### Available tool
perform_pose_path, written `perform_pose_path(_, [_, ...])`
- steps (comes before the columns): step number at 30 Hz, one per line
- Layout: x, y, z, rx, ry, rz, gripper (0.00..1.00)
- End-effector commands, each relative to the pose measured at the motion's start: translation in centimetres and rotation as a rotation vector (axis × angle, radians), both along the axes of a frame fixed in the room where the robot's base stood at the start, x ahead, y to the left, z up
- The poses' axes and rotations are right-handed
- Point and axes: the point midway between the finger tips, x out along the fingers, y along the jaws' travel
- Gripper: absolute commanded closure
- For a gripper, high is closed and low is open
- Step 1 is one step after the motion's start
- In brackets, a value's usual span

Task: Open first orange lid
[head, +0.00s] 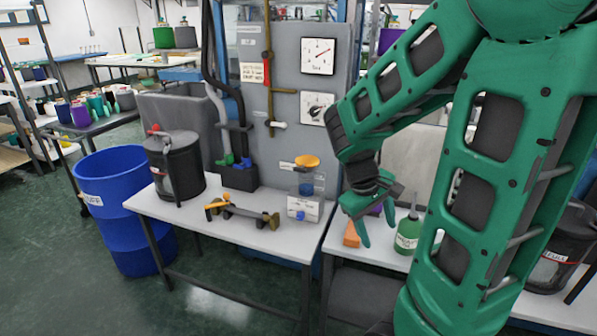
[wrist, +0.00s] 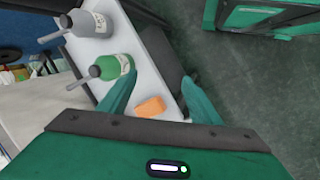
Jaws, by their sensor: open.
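An orange lid (head: 307,161) sits on a clear jar (head: 308,184) with blue contents, on a white stand at the right end of the left table (head: 232,232). The lid is not in the wrist view. My gripper (head: 377,222) is open and empty, to the right of the jar and lower in the picture, over the right-hand table. Its two green fingers (wrist: 159,79) show apart in the wrist view. An orange block (head: 351,235) lies by the fingers; in the wrist view the block (wrist: 150,107) shows between them, and I cannot tell the height gap.
A green bottle (head: 408,231) stands right of my gripper; a grey bottle (wrist: 88,22) shows beyond it in the wrist view. A tool with orange parts (head: 242,213) and a dark canister (head: 175,165) are on the left table. A blue bin (head: 122,205) stands at left.

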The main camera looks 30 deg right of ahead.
Motion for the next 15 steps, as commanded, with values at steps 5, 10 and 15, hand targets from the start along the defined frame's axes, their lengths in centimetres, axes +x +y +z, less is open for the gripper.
perform_pose_path(5, [4.4,-2.4,-1.6,-0.189,0.128,0.256,0.42])
perform_pose_path(10, [9.1,-3.8,-2.0,-0.389,0.269,0.518,0.42])
perform_pose_path(15, [14.3,-3.7,-1.8,-0.608,0.437,0.791,0.42])
